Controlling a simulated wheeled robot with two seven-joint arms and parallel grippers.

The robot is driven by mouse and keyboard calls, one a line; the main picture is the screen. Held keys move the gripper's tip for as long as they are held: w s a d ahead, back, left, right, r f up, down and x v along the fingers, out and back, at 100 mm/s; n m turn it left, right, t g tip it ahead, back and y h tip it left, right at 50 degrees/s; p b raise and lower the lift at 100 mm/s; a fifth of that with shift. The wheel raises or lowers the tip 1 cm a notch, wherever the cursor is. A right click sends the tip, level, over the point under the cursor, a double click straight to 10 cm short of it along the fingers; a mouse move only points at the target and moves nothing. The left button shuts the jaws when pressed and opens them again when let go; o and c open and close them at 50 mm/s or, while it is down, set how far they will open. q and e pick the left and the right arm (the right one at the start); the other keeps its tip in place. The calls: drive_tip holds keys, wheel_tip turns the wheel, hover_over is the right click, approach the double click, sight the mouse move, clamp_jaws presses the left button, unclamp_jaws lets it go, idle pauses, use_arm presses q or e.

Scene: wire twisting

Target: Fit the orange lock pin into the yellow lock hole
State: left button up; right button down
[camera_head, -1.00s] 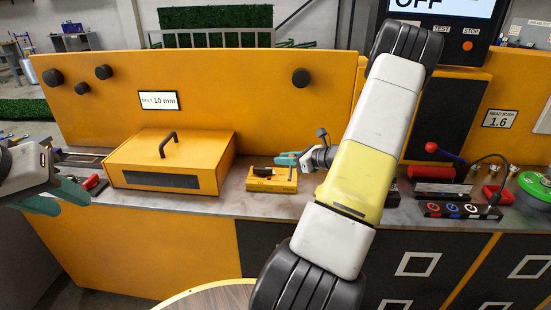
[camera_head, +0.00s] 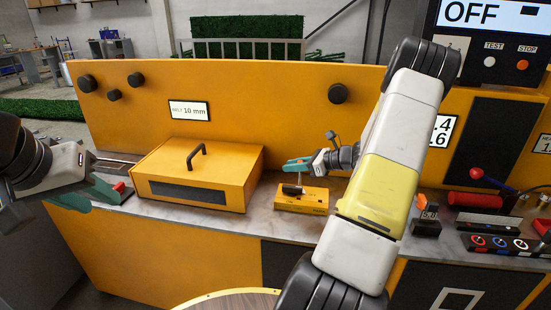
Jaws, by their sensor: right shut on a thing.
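The yellow block (camera_head: 316,205) with the lock hole sits on the grey counter, right of the yellow box. A black part lies on its top; the hole itself is too small to make out. My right gripper (camera_head: 291,165) is shut just above the block, its teal fingers pointing left. A thin upright piece shows under the fingers, apparently the orange lock pin; its colour and tip are hard to tell, and I cannot tell whether it touches the block. My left gripper (camera_head: 92,194) is at the far left, its teal fingers apart and empty, away from the block.
The yellow box (camera_head: 228,172) with a black handle stands left of the block. A small red thing (camera_head: 120,189) lies by my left gripper. A black block with an orange part (camera_head: 426,220) stands right of my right arm. The yellow panel (camera_head: 250,90) rises behind.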

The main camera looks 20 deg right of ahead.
drive_tip(key=shift+f, duration=2.3)
drive_tip(key=shift+f, duration=1.5)
drive_tip(key=shift+r, duration=1.2)
drive_tip(key=shift+f, duration=1.3)
idle(0.4)
drive_tip(key=c, duration=1.2)
unclamp_jaws()
drive_tip(key=shift+o, duration=0.2)
drive_tip(key=v, duration=0.8)
drive_tip(key=shift+f, duration=0.1)
